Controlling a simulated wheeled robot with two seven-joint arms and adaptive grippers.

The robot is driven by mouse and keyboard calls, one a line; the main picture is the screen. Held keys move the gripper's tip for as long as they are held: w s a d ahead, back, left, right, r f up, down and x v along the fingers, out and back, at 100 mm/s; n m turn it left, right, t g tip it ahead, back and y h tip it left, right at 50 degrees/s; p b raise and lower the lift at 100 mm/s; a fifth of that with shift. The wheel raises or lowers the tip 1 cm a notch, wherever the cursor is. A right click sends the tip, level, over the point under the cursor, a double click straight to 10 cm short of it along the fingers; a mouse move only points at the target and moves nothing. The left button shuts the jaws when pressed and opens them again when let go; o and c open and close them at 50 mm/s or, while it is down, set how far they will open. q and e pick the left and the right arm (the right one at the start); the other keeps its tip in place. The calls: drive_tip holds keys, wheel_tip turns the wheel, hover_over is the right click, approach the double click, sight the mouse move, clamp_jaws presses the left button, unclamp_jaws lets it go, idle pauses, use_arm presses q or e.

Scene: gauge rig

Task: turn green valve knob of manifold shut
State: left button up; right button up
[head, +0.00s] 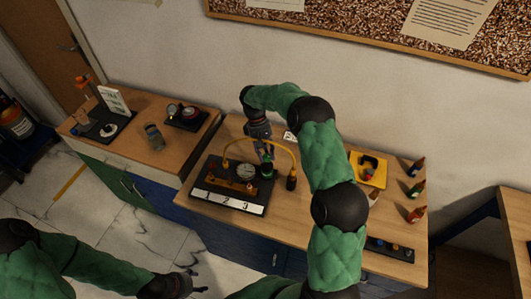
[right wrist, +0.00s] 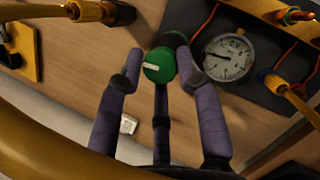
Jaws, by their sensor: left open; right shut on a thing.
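The manifold (head: 222,187) is a dark board with a round gauge (head: 246,171), brass pipework and a white strip numbered 1, 2, 3. Its green valve knob (right wrist: 158,66) has a white mark on top, pointing roughly sideways in the right wrist view. The knob also shows in the head view (head: 267,169), partly covered by my gripper. My right gripper (right wrist: 157,75) has its purple-grey fingers closed around the knob; in the head view it reaches down from behind the yellow arched pipe (head: 262,141). My left gripper (head: 193,283) is open and empty, low in front of the cabinets.
A yellow tray (head: 370,169) and several small bottles (head: 415,190) stand to the right, beyond my right arm.

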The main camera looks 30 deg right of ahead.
drive_tip(key=shift+s+f+m+y, duration=0.15)
drive_tip(key=shift+s+m+y, duration=0.15)
drive_tip(key=shift+m, duration=0.3)
drive_tip(key=o, duration=1.1)
drive_tip(key=shift+w+r, duration=0.3)
drive_tip(key=shift+r, duration=0.3)
drive_tip(key=v, duration=1.1)
drive_tip(key=shift+a, duration=0.1)
drive_tip(key=shift+r, duration=0.1)
